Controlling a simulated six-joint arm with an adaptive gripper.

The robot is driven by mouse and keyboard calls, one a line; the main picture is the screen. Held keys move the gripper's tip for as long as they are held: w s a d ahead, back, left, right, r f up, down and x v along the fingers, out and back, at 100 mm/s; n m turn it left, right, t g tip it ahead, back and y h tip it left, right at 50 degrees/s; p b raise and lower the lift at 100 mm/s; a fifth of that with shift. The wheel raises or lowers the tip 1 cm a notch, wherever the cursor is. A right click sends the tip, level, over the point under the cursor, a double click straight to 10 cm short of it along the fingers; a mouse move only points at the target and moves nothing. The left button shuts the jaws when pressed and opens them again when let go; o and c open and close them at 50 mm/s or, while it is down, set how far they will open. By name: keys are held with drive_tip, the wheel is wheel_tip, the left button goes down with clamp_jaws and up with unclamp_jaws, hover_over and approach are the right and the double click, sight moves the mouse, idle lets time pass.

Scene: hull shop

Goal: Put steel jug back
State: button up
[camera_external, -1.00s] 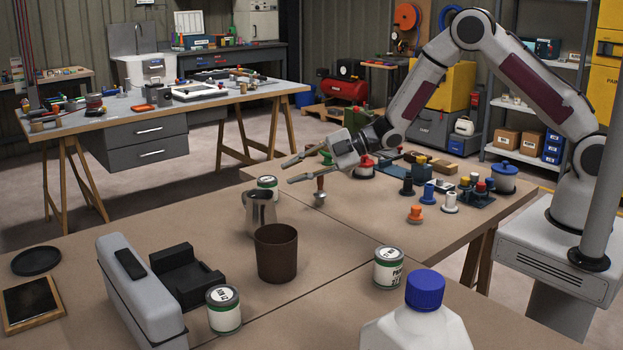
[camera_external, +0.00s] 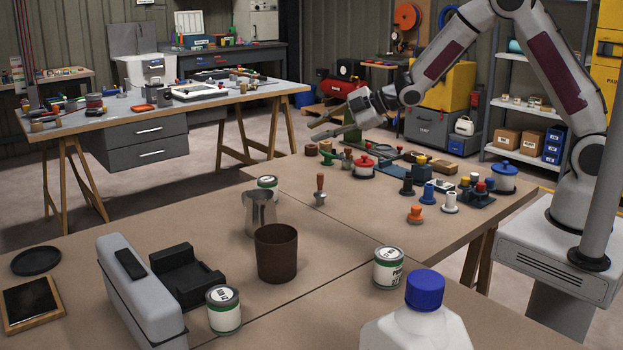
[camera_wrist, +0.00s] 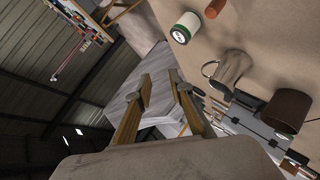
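The steel jug (camera_external: 259,213) stands upright on the brown table, behind and to the left of the dark brown cup (camera_external: 276,253). Its handle is on its left. In the wrist view the jug (camera_wrist: 235,68) is at the upper right, with its handle loop visible, beside the brown cup (camera_wrist: 287,110). My gripper (camera_external: 319,131) is raised above the far part of the table, up and to the right of the jug and apart from it. In the wrist view my gripper (camera_wrist: 161,88) shows two separated fingers with nothing between them.
A paint can (camera_external: 268,187) stands just behind the jug, and a red-handled tool (camera_external: 320,190) to its right. A black cradle (camera_external: 187,275), grey case (camera_external: 140,290), and another paint can (camera_external: 223,309) are in front left. A white jug with blue cap (camera_external: 424,315) is in front.

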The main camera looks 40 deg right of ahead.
drive_tip(key=s+d+r+m+h, duration=0.3)
drive_tip(key=s+d+r+m, duration=0.3)
drive_tip(key=d, duration=0.5)
drive_tip(key=s+d+r+m+h, duration=0.4)
drive_tip(key=s+d+r, duration=0.3)
drive_tip(key=d, duration=0.4)
drive_tip(key=s+d+f+m+g, duration=0.1)
drive_tip(key=s+d+m, duration=0.1)
drive_tip(key=s, duration=0.7)
drive_tip(key=s+d+f+m+g, duration=0.1)
drive_tip(key=s+m+g, duration=0.1)
drive_tip(key=s, duration=0.8)
drive_tip(key=s+d+f+m+g, duration=0.1)
drive_tip(key=s+m, duration=0.3)
drive_tip(key=s, duration=0.5)
drive_tip(key=shift+s+d, duration=0.15)
drive_tip(key=shift+d, duration=0.65)
